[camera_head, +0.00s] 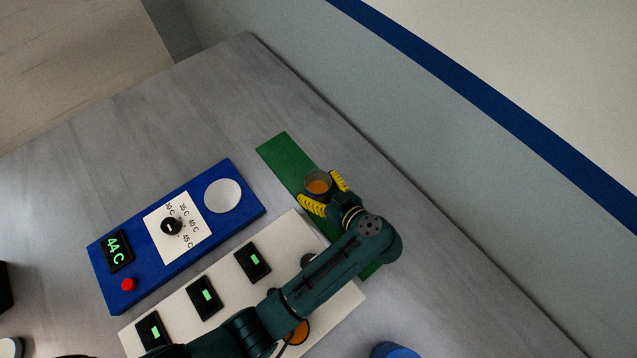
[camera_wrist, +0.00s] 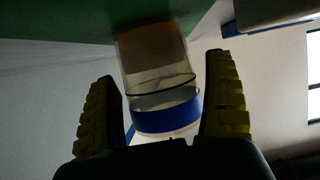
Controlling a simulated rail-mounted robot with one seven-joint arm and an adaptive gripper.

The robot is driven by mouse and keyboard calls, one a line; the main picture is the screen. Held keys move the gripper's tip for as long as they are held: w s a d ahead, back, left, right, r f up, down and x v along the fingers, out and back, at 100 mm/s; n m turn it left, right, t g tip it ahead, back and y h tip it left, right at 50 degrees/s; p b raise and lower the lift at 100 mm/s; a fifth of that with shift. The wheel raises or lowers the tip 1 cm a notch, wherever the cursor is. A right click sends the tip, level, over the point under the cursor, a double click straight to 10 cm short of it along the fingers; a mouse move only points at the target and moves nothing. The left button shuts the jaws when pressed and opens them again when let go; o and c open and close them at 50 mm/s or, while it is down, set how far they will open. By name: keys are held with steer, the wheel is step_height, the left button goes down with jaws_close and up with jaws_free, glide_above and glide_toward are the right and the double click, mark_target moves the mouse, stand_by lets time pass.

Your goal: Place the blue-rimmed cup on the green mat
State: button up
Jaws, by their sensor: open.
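The blue-rimmed cup (camera_head: 318,183) is clear with orange contents and stands on the green mat (camera_head: 282,152). In the wrist view the cup (camera_wrist: 160,80) shows its blue rim toward me, with its far end against the green mat (camera_wrist: 60,20). My gripper (camera_head: 326,193) is open, with one yellow finger on each side of the cup. In the wrist view gaps show between the cup and both fingers of my gripper (camera_wrist: 160,110). My arm hides part of the mat.
A blue panel (camera_head: 105,252) left of the mat carries a 44 C display, a dial, a red button and a white disc. A pale panel (camera_head: 285,232) with three small displays lies under my arm. A blue object (camera_head: 395,350) is at the bottom edge. A wall rises beyond the table's right side.

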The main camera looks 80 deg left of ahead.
steer(key=v, duration=1.2)
steer(key=shift+r, duration=0.15)
steer(key=shift+w, duration=0.1)
steer(key=w+d+r+m+t+h, duration=0.1)
steer(key=w+d+r+m+t, duration=0.3)
steer(key=w, duration=0.3)
steer(key=w+d+r+m+t+h, duration=0.1)
steer(key=w+d+r+m+t, duration=0.1)
steer(key=w+r+m+t, duration=0.35)
steer(key=w+d+r+m+t+h, duration=0.1)
steer(key=w+d+r+m+t, duration=0.1)
steer(key=w+d+r+t, duration=0.3)
steer(key=w+d+r+m+t+h, duration=0.2)
steer(key=d+r+m+t, duration=0.15)
steer(key=d+r, duration=0.35)
steer(key=s+d+r+m+t+h, duration=0.4)
steer(key=d+r+t, duration=0.1)
steer(key=r, duration=0.5)
steer(key=s+d+r+m+t+h, duration=0.4)
steer(key=d+r, duration=0.3)
steer(key=r, duration=0.4)
steer(key=shift+s+d+t, duration=0.15)
steer(key=shift+s+t, duration=0.25)
steer(key=shift+t, duration=0.2)
steer(key=shift+r, duration=0.1)
